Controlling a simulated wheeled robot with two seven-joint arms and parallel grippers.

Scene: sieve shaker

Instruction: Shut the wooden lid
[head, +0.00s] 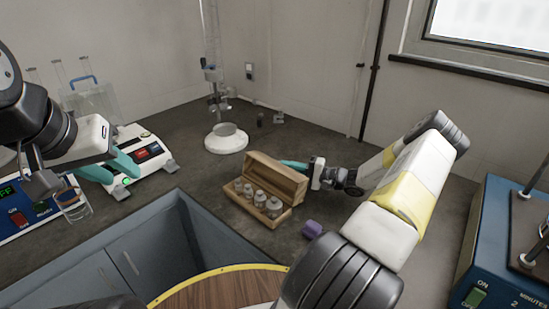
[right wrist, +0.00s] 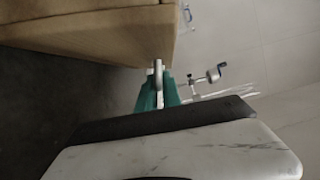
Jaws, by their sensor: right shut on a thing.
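The wooden box sits on the dark counter with its front wall (head: 250,207) toward me and several metal weights (head: 260,198) showing inside. Its wooden lid (head: 277,175) stands raised along the back side, so the box is open. My right gripper (head: 293,164) reaches in from the right, its teal fingers at the top edge of the lid, partly hidden behind it. In the right wrist view, the teal fingers (right wrist: 158,82) are closed together at the corner of the wood. My left gripper (head: 118,171) is empty, its teal fingers apart, in front of the white balance.
A white balance (head: 148,150) stands at the left. A round white-based stand (head: 226,140) is behind the box. A small purple block (head: 312,229) lies right of the box. A blue machine (head: 500,250) stands at the far right. The counter has a cut-out edge in front.

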